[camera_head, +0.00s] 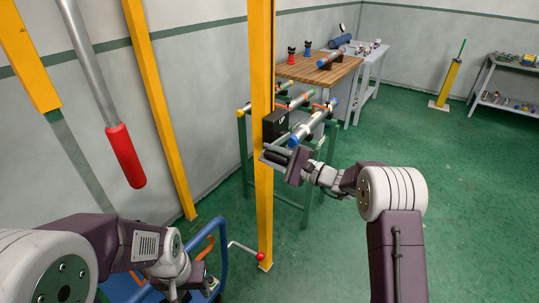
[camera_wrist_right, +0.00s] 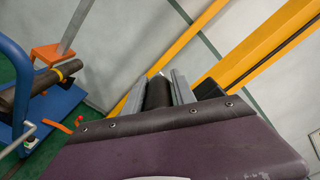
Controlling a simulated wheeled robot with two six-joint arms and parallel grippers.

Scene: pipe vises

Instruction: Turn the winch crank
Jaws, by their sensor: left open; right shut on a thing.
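The rest of the crank is hidden behind the gripper. My left gripper (camera_head: 200,284) is open and low at the bottom of the head view, near the blue cart (camera_head: 223,262); its fingertips are hard to make out.
A bent rod with a red ball (camera_head: 261,257) is near the post's foot. A lever with a red grip (camera_head: 125,156) hangs at upper left. Behind the post are a green pipe stand (camera_head: 243,160) and a wooden bench (camera_head: 325,70).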

